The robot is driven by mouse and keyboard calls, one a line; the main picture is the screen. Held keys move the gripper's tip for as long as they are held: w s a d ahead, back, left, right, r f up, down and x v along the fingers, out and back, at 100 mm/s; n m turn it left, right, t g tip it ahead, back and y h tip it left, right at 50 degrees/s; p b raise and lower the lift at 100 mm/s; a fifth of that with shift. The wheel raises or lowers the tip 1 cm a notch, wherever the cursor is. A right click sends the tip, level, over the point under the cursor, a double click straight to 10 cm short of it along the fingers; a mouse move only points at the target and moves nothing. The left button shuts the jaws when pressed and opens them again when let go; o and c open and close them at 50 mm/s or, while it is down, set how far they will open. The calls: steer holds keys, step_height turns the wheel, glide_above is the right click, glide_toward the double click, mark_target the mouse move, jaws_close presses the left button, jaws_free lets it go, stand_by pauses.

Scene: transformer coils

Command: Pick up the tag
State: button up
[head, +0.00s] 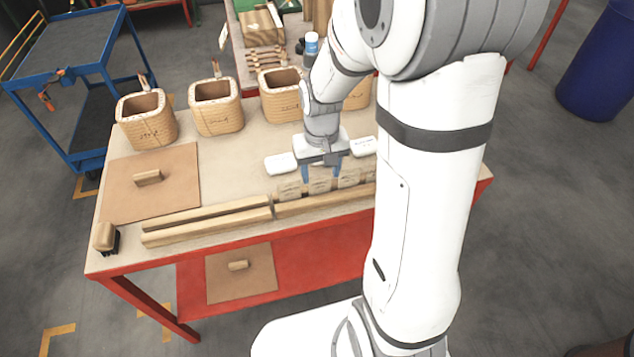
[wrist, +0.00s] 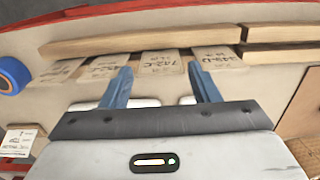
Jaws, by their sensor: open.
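Several beige paper tags lie in a row on the table, shown in the head view (head: 319,186). In the wrist view, one tag with handwriting like "742-C" (wrist: 161,62) appears between my fingertips, and another like "349-D" (wrist: 217,57) is to its right. Two more tags are to the left, the nearer one (wrist: 106,67) partly behind my left finger. My gripper (head: 322,174) is open and empty above the row, and its blue fingers also show in the wrist view (wrist: 160,72). I cannot tell whether the fingertips touch a tag.
Long wooden bars (head: 205,222) lie along the table edge beside the tags. Several wooden coils (head: 216,108) stand along the far side. A brown board with a handle (head: 165,190) lies at left. A blue roll (wrist: 12,75) is left of the tags in the wrist view.

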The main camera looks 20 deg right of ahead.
mark_target(320, 181)
steer(key=f, duration=0.5)
steer(key=shift+w, duration=0.35)
steer(key=c, duration=0.6)
